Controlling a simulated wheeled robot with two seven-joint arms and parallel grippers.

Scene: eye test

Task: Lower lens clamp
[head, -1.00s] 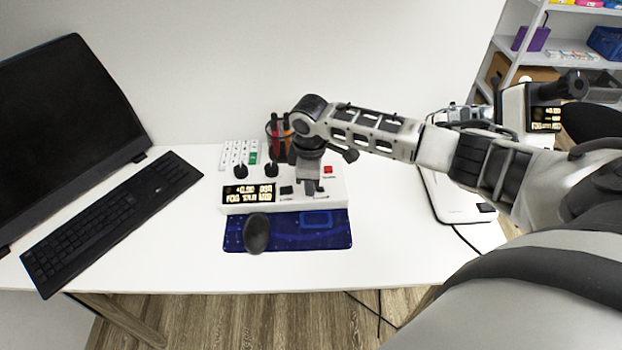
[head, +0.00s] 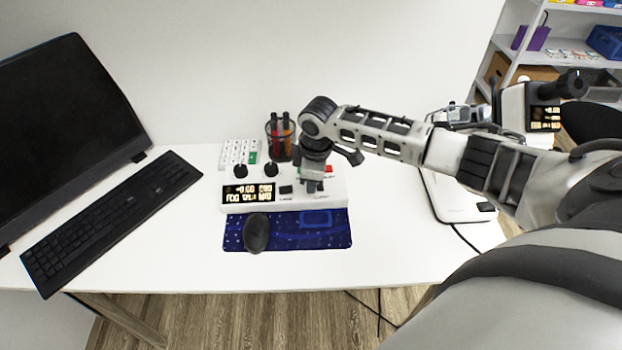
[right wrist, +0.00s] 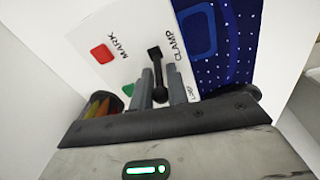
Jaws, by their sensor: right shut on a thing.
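The white control box (head: 340,195) stands on the desk, with a lit display (head: 248,193) and black knobs. My right gripper (head: 313,186) is over its right part. In the right wrist view, the black clamp lever (right wrist: 156,70) with a knobbed end stands beside the word CLAMP. My right gripper's fingers (right wrist: 160,88) are on both sides of the lever's lower part, shut on it. A red MARK button (right wrist: 102,54) and a green button (right wrist: 128,89) show to the left. The lever is hidden in the head view. My left gripper is not in view.
A blue mat (head: 285,238) with a black mouse (head: 256,233) lies in front of the box. A pen cup (head: 281,140) stands behind it. A keyboard (head: 112,222) and a monitor (head: 65,130) are at left. The desk's front right is clear.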

